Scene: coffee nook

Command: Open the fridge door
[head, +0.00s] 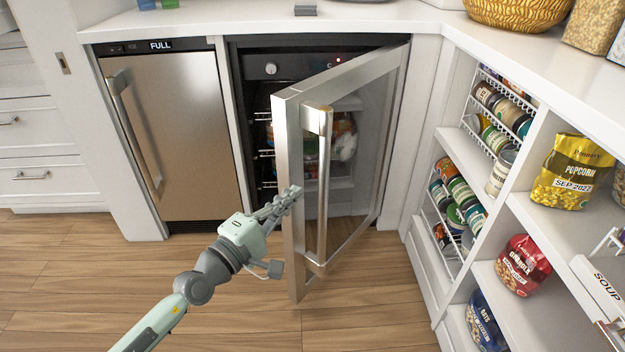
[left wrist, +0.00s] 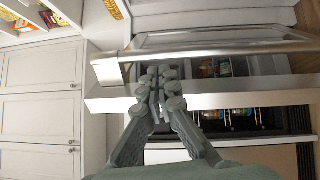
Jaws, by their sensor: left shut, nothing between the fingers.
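The fridge door (head: 293,150) has a steel frame and a glass pane. It stands partly open, swung outward from its right side. Its vertical bar handle (head: 323,190) is on the front face near the free edge. The fridge's dark interior (head: 262,130) shows left of the door. My left gripper (head: 292,192) is at the door's free edge, fingers shut and empty. In the left wrist view the fingertips (left wrist: 158,80) overlap the door frame (left wrist: 230,95), close to the handle (left wrist: 220,50). Whether they touch the door is unclear. My right gripper is out of view.
A closed steel ice maker (head: 175,135) stands left of the fridge. White drawers (head: 40,180) are at far left. The wood floor (head: 365,310) in front is clear.

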